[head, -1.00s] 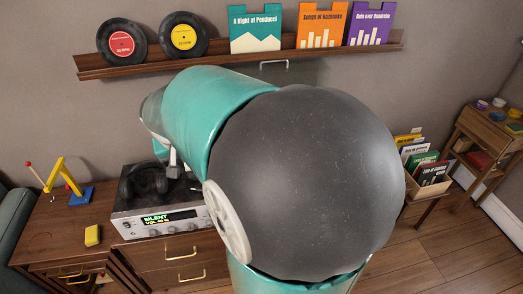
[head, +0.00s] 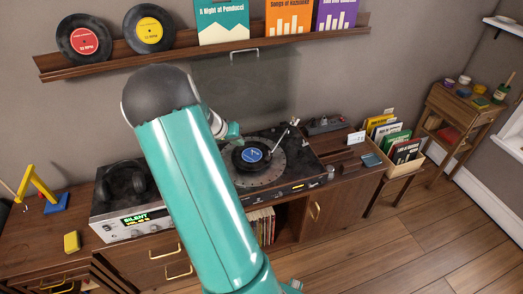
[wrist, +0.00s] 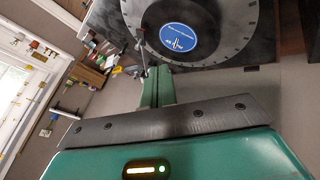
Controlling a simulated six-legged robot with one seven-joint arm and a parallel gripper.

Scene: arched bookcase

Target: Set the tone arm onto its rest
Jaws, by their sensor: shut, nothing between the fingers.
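The turntable (head: 308,178) stands on the cabinet behind my raised arm. A black record with a blue label (head: 252,155) lies on its platter; the label also shows in the wrist view (wrist: 177,38). The thin tone arm (head: 283,138) runs from its pivot at the back right toward the record's right side. I cannot tell whether its tip touches the record, and its rest is too small to make out. My gripper (wrist: 157,72) is shut and empty, its green fingers pointing toward the turntable's edge. In the head view my arm hides part of the turntable's left side.
A silver receiver (head: 137,222) with headphones (head: 122,182) stands left of the turntable. A translucent dust cover (head: 245,95) rises behind it. A wall shelf (head: 100,62) with records hangs above. A record crate (head: 408,167) stands right. The floor in front is open.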

